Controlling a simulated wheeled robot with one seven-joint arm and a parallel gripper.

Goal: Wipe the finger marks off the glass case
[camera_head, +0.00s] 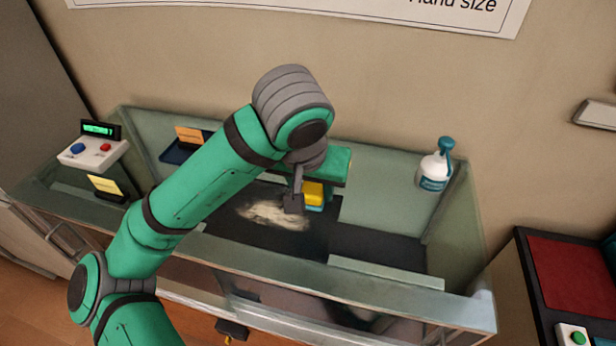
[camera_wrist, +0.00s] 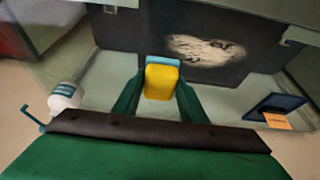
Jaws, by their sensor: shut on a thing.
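The glass case (camera_head: 455,225) is a long case with pale green glass and a dark middle panel, which also shows in the wrist view (camera_wrist: 118,32). A whitish smudged patch (camera_head: 268,213) lies on or behind that dark panel; it also shows in the wrist view (camera_wrist: 192,48). My gripper (camera_head: 308,196) is shut on a yellow and blue sponge (camera_head: 314,192), with the sponge between its green fingers in the wrist view (camera_wrist: 160,82). The sponge is just right of the patch in the head view. I cannot tell whether it touches the glass.
A white spray bottle (camera_head: 433,172) with a teal top stands at the case's back right. A blue tray (camera_head: 178,151) with an orange card (camera_head: 188,134), a button box (camera_head: 92,152) and a yellow card (camera_head: 105,185) are on the left. A red-topped stand (camera_head: 568,280) is at the right.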

